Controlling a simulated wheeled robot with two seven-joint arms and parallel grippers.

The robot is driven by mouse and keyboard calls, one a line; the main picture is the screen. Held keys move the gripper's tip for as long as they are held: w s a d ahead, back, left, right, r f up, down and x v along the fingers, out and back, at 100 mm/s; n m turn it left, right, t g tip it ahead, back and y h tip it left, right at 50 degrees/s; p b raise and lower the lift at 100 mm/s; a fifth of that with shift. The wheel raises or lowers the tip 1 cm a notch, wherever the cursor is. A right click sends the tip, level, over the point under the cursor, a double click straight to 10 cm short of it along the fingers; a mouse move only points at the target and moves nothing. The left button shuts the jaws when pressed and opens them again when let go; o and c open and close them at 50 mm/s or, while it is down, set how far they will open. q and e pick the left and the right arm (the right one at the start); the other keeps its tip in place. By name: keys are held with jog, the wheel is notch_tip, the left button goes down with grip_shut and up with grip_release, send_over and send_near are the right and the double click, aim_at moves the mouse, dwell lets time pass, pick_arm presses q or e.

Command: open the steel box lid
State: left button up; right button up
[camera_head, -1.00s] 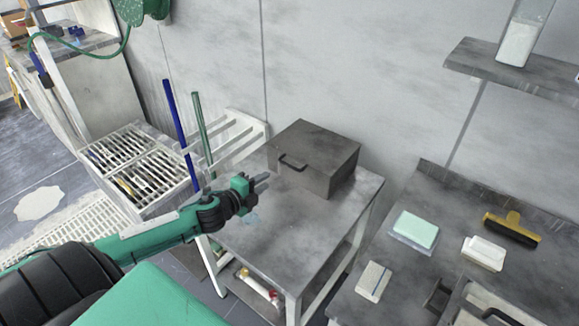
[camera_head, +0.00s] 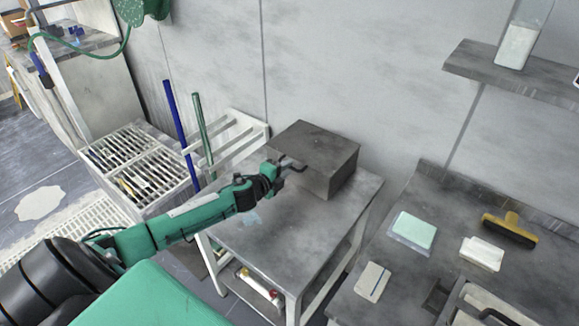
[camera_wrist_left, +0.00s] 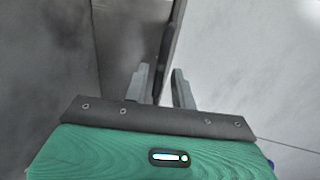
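The dark steel box (camera_head: 330,165) stands shut on a small metal table, its lid (camera_head: 318,144) flat on top. Its black handle (camera_head: 294,161) is on the side facing my arm. My left gripper (camera_head: 287,168) is at this handle and hides part of it. In the left wrist view, the two grey fingers (camera_wrist_left: 160,88) stand apart, with the dark handle bar (camera_wrist_left: 168,50) running between them. A gap shows beside the bar, so the fingers do not look closed on it. My right gripper is not in view.
The metal table (camera_head: 255,240) has free room in front of the box. A wall stands close behind it. A white rack (camera_head: 225,140) with blue and green poles is at the left. A workbench (camera_head: 395,280) with pads and a brush is at the right.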

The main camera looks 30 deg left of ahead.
pick_arm(q)
jog(key=shift+x, duration=1.25)
grip_shut()
